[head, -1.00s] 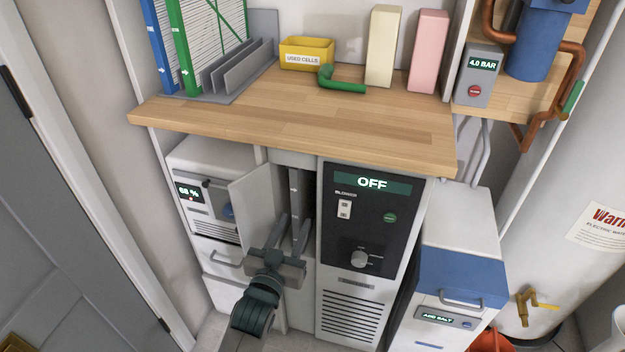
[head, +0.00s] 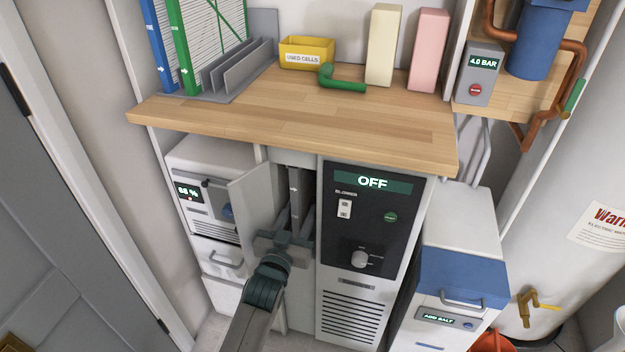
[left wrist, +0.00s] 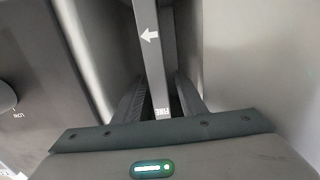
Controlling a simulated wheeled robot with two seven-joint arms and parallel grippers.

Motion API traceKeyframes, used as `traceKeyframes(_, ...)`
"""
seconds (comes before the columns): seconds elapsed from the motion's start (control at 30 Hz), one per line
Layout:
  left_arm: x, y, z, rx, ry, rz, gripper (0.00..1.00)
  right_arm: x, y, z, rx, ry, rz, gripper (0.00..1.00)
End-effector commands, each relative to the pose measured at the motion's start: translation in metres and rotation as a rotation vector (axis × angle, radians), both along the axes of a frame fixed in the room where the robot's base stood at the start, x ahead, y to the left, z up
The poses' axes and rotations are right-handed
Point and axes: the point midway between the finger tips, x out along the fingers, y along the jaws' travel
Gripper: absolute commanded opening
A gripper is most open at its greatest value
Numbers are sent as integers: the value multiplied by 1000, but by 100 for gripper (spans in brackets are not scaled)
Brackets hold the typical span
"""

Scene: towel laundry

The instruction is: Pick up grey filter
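The grey filter (head: 295,190) stands upright in the narrow open slot of the cabinet, under the wooden worktop. Its narrow edge, with a white arrow and a small word, faces out and also shows in the left wrist view (left wrist: 152,60). My left gripper (head: 288,222) is at the mouth of the slot. Its two fingers (left wrist: 160,95) point inward, one on each side of the filter edge, with dark gaps visible between. It looks open, not clamped. The filter's lower and rear parts are hidden. My right gripper is not in view.
A narrow door (head: 252,208) stands open left of the slot. The blower panel (head: 370,225), reading OFF, is close on the right. The worktop (head: 300,125) overhangs above. On it are a slotted grey rack (head: 262,50), blue and green filters, and a yellow bin (head: 307,50).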

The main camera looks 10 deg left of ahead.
Motion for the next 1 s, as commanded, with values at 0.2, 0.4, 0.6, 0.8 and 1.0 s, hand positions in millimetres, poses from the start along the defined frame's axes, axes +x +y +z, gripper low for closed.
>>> traceKeyframes(0.2, 2, 0, 0, 0, 1, 0, 38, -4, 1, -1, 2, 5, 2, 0)
traceKeyframes(0.4, 2, 0, 0, 0, 1, 0, 38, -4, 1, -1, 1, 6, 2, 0)
traceKeyframes(0.6, 2, 0, 0, 1, 1, 0, 11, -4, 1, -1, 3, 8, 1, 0)
traceKeyframes(0.8, 2, 0, 1, 0, -2, 0, 0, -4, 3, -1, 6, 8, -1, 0)
traceKeyframes(1.0, 2, 0, 1, 0, -1, 0, 0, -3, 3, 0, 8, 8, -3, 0)
